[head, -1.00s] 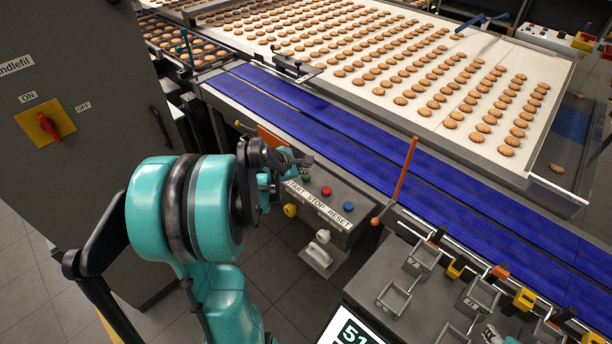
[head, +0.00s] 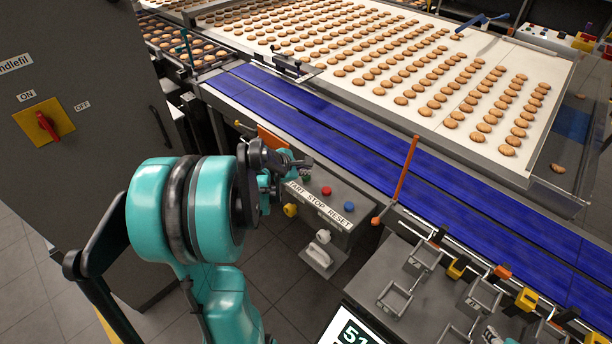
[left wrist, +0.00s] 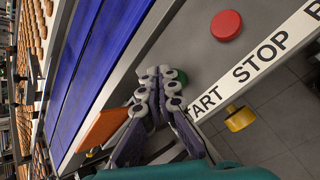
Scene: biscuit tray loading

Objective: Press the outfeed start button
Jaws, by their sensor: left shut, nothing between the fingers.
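The control box (head: 312,224) carries a green button beside the START label, a red button (head: 326,191) by STOP and a blue button (head: 349,207) by RESET. My left gripper (head: 303,164) is over the START end of the box, shut and empty. In the left wrist view the shut fingertips (left wrist: 160,76) are right beside the green button (left wrist: 183,77), partly covering it. I cannot tell whether they touch it. The red button (left wrist: 226,25) is clear of the fingers. A small teal and white part at the bottom right edge may be my right gripper; its fingers cannot be made out.
The blue conveyor belt (head: 400,178) runs behind the box, below a white belt of biscuits. An orange rod (head: 402,178) stands right of the box. A yellow knob (head: 290,210) is on the box front. A grey cabinet with a red switch (head: 47,127) stands left.

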